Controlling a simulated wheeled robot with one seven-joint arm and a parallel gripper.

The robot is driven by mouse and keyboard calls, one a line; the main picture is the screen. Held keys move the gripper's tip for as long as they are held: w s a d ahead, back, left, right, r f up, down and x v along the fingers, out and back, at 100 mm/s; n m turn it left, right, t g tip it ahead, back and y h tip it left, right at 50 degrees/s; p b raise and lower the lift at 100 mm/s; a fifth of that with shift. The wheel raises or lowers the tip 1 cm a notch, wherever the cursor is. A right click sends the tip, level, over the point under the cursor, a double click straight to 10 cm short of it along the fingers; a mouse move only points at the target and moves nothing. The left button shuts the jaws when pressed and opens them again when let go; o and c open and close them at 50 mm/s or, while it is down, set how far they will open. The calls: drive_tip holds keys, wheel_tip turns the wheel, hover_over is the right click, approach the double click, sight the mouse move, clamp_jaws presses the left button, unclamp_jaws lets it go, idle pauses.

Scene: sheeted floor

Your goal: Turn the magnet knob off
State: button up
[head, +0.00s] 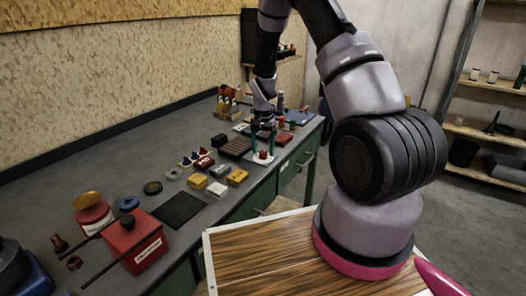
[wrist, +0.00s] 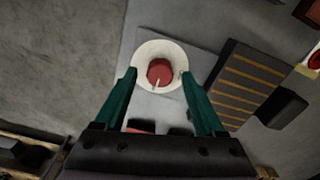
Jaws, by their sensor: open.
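The magnet knob is a red knob (wrist: 161,72) with a pale pointer line, on a round white base. In the wrist view it lies just beyond and between my fingertips, with the pointer toward the lower part of the picture. It also shows in the head view as a small red knob (head: 263,155) near the workbench's front edge. My gripper (wrist: 157,76) is open, with one green finger on each side of the knob. The fingers appear apart from the knob; the exact height gap cannot be told. In the head view my gripper (head: 263,143) points down over the knob.
A dark ribbed block (wrist: 246,84) stands close right of the knob in the wrist view. On the workbench (head: 120,168) are several small blocks, a yellow block (head: 237,176) and a red box (head: 133,243) with dark rods. Floor shows beyond the bench edge.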

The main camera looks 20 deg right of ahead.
drive_tip(key=shift+f, duration=0.55)
clamp_jaws()
